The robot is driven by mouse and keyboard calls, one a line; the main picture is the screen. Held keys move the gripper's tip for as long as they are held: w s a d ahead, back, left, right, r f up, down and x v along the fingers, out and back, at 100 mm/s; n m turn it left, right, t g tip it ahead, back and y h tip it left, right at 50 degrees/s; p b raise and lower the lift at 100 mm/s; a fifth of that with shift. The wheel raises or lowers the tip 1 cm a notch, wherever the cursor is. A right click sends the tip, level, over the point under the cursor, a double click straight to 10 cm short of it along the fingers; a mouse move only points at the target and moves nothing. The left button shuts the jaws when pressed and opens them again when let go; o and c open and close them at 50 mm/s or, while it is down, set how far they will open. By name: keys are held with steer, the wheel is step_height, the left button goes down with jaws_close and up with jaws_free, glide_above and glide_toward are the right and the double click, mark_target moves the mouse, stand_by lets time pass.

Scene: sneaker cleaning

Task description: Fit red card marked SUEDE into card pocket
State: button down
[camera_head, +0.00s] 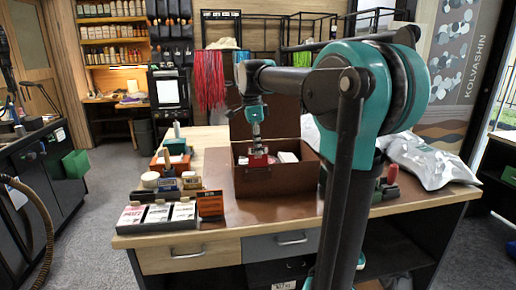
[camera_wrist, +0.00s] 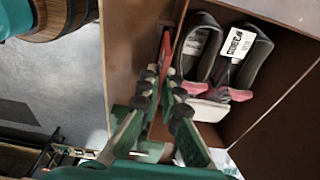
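My gripper (camera_head: 257,147) points down at the open brown box (camera_head: 290,183) on the table. In the wrist view its fingers (camera_wrist: 164,62) are close together on a thin red card (camera_wrist: 164,44), seen nearly edge-on. The red card (camera_head: 258,160) also shows below the fingers in the head view, at the box's front rim. The SUEDE lettering cannot be read. I cannot make out the card pocket clearly or tell whether the card touches it. Dark sneakers (camera_wrist: 254,56) with pink parts and a white tag (camera_wrist: 237,42) lie inside the box.
A silvery bag (camera_head: 430,160) lies at right. My arm hides part of the table.

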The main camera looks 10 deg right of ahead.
mark_target(259, 167)
steer(key=shift+f, duration=2)
steer(key=c, duration=1.6)
jaws_free()
steer(key=shift+c, duration=0.2)
steer(key=r, duration=0.4)
steer(key=a+r, duration=0.1)
steer(key=r, duration=0.7)
steer(key=shift+a, duration=0.25)
